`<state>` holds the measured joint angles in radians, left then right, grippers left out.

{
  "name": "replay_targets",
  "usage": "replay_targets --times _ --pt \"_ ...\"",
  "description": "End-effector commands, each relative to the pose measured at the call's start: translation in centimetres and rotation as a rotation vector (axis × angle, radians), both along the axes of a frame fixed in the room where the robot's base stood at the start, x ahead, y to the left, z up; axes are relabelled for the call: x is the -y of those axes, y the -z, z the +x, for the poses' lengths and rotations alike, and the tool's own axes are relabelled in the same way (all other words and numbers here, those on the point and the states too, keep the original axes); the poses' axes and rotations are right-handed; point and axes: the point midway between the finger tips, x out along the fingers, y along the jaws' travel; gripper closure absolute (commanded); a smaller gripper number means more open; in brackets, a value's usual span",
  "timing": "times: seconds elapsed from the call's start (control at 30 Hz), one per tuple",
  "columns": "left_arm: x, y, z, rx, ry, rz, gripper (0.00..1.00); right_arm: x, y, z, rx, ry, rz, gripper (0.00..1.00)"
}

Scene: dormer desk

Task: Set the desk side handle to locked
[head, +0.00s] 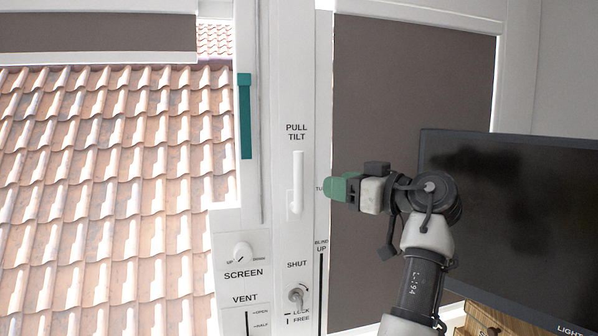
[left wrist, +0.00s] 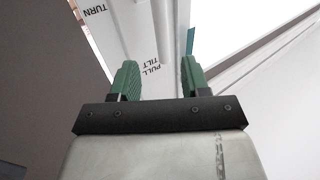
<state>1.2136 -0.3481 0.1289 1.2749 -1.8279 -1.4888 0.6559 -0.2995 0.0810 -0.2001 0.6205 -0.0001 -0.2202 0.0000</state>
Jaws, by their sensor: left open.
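A white upright bar handle (head: 297,182) is on the white window post, under the words PULL TILT. It points straight up from its base plate. In the left wrist view a white bar (left wrist: 162,32) beside those words shows beyond the gap between my fingers. My left gripper (head: 338,188), with green fingertips, is to the right of the handle in the head view and partly covers a label starting TU. It is open and empty in the left wrist view (left wrist: 160,80). I cannot tell which handle is the desk side one. My right gripper is not in view.
A dark monitor (head: 510,220) stands at the right, close to my left arm. A small lock knob (head: 296,295) marked LOCK and FREE is low on the post. A SCREEN knob (head: 242,252) and a teal bar (head: 245,120) are to the left. Roof tiles show outside.

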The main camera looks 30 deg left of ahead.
Motion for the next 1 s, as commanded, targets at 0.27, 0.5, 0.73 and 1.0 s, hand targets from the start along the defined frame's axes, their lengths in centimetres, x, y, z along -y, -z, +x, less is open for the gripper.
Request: replay_targets --times 0.27,0.5,0.73,1.0 --pt "-1.9 -1.7 0.0 0.018 -0.016 0.017 0.54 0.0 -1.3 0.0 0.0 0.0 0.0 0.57" --pt "-6.5 -1.8 0.5 0.015 -0.015 0.017 0.54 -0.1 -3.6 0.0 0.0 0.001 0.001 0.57" --pt "-9.6 -1.5 1.0 0.016 -0.013 0.016 0.54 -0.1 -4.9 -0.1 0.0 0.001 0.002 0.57" --pt "-10.4 -1.3 1.1 0.016 -0.011 0.017 0.54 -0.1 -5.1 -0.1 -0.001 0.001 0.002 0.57"
